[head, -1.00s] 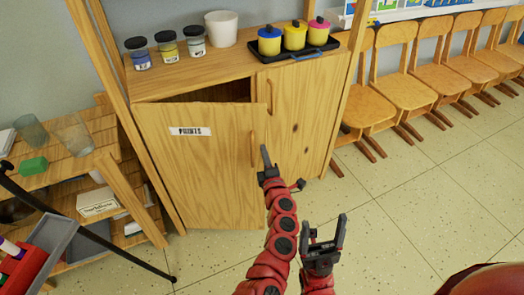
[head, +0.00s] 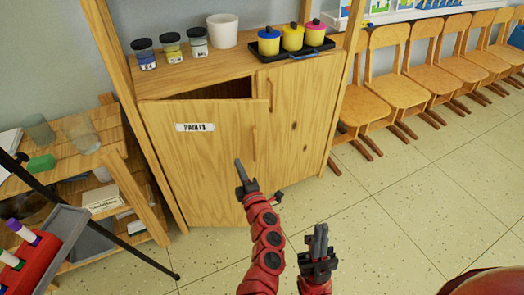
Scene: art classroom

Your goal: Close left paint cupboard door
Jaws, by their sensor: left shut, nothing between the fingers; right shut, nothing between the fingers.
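The paint cupboard (head: 172,88) is a wooden unit with two doors. Its left door (head: 190,165), with a "PAINTS" label (head: 195,127) and a vertical handle (head: 254,143), stands ajar; a dark gap shows along its top. The right door (head: 297,120) is closed. My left gripper (head: 240,167) is shut and empty, in front of the left door's lower right part; I cannot tell whether it touches the door. My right gripper (head: 319,238) is shut and empty, lower right, over the floor and apart from the cupboard.
Paint jars (head: 171,47), a white pot (head: 222,31) and a black tray (head: 268,55) of lidded pots stand on the cupboard. A wooden shelf (head: 85,165) and a rack with markers (head: 60,235) are at left. Chairs (head: 400,75) line the right wall. Floor (head: 400,210) is clear there.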

